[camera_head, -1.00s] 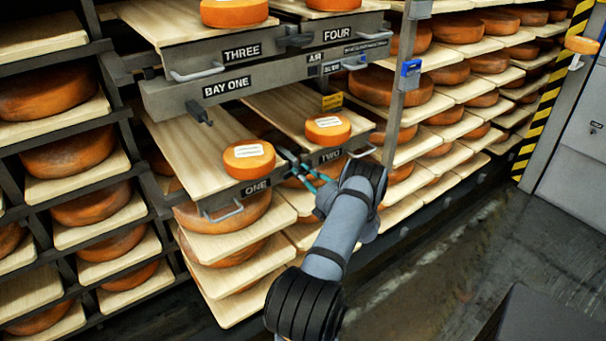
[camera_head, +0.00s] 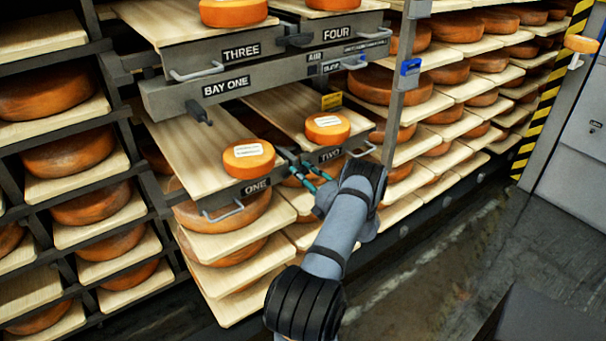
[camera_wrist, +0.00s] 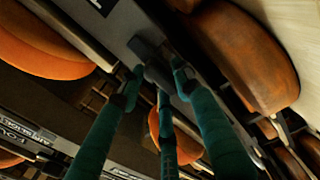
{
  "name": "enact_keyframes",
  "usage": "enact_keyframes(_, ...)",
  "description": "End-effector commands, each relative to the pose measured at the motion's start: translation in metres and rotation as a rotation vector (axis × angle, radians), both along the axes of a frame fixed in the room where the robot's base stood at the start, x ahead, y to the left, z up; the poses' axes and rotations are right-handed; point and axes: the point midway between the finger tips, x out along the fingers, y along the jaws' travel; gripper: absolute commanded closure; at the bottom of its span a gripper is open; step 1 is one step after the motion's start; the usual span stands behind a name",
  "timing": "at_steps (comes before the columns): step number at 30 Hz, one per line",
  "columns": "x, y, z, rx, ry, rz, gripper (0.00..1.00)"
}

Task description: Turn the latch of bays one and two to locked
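My gripper (camera_head: 293,163), with its teal fingers, is at the front between the drawer marked ONE (camera_head: 228,196) and the drawer marked TWO (camera_head: 342,158). In the wrist view a dark latch handle (camera_wrist: 146,50) on a grey front lies between my fingertips (camera_wrist: 157,72). The tips are close to both sides of it; whether they press on it I cannot tell. In the head view my gripper hides most of that spot. Another dark latch (camera_head: 199,112) sticks out under the BAY ONE sign (camera_head: 227,86). A third dark latch (camera_head: 295,40) is between THREE and FOUR.
Orange cheese wheels with pale labels stand on drawers ONE (camera_head: 248,158) and TWO (camera_head: 327,129). Metal pull handles (camera_head: 222,213) jut from the fronts. A grey upright post (camera_head: 395,105) stands right of TWO. The floor (camera_head: 440,270) at the right is clear.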

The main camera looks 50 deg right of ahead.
Motion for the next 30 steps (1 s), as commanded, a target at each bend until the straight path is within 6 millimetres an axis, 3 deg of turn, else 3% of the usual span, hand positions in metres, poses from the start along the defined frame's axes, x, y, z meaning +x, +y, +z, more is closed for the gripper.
enact_keyframes(14, -0.006, 0.001, 0.000, -0.002, 0.001, -0.003, 0.58)
enact_keyframes(30, -0.101, 0.029, 0.000, 0.000, 0.000, -0.003, 0.58)
